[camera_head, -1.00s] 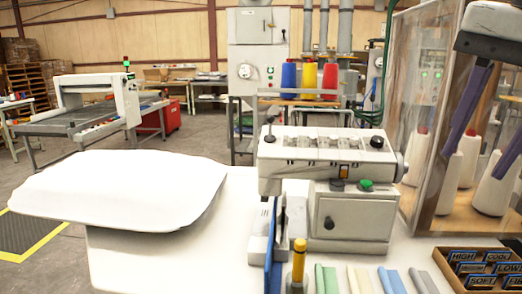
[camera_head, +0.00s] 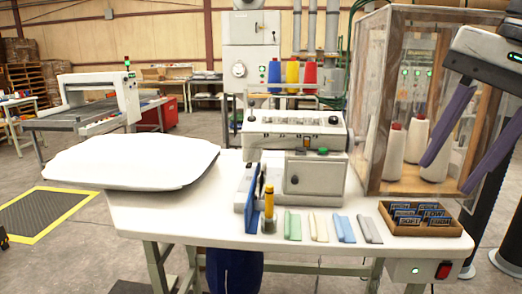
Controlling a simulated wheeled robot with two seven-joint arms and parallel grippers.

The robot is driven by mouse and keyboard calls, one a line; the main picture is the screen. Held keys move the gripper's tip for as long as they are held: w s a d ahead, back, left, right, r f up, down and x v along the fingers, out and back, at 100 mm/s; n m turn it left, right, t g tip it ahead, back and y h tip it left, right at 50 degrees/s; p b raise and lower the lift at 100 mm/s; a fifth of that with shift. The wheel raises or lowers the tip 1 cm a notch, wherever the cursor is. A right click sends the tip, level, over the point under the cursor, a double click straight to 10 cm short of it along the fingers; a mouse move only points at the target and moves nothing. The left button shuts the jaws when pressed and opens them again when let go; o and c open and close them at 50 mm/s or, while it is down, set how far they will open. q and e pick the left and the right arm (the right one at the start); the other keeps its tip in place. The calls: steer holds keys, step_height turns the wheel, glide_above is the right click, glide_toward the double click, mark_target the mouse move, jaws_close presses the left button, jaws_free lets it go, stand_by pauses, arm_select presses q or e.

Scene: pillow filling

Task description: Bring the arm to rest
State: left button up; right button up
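My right gripper (camera_head: 449,175) hangs at the right edge, in front of the clear-walled cabinet. Its two long purple fingers are spread apart with nothing between them. It is above and to the right of the label tray (camera_head: 428,228) and touches nothing that I can see. My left gripper is not in view. A white pillow (camera_head: 130,162) lies flat on the left end of the white table (camera_head: 185,222).
A sewing machine (camera_head: 297,130) stands mid-table with coloured thread spools behind it. The cabinet (camera_head: 385,175) holds white cones.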

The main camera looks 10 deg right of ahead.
steer(key=w+a+f+m+t+y, duration=0.1)
steer(key=w+f+m+t+y, duration=0.2)
steer(key=w+f+m+y, duration=0.7)
steer(key=d+f+m+t+h, duration=0.35)
steer(key=f+m+t, duration=0.55)
steer(key=f+m, duration=1.3)
steer(key=s+a+f+m+g+h, duration=0.1)
steer(key=s+a+f+m+h, duration=0.15)
steer(key=f+m, duration=0.6)
steer(key=s+a+f+m+h, duration=0.1)
steer(key=s+f+m+h, duration=0.25)
steer(key=f+m, duration=0.45)
steer(key=s+a+f+m+g, duration=0.5)
steer(key=s+a+f+m, duration=0.3)
steer(key=s+a+f, duration=0.4)
steer(key=shift+s+a+f+g, duration=0.4)
steer(key=shift+s+a, duration=0.15)
steer(key=shift+a, duration=0.45)
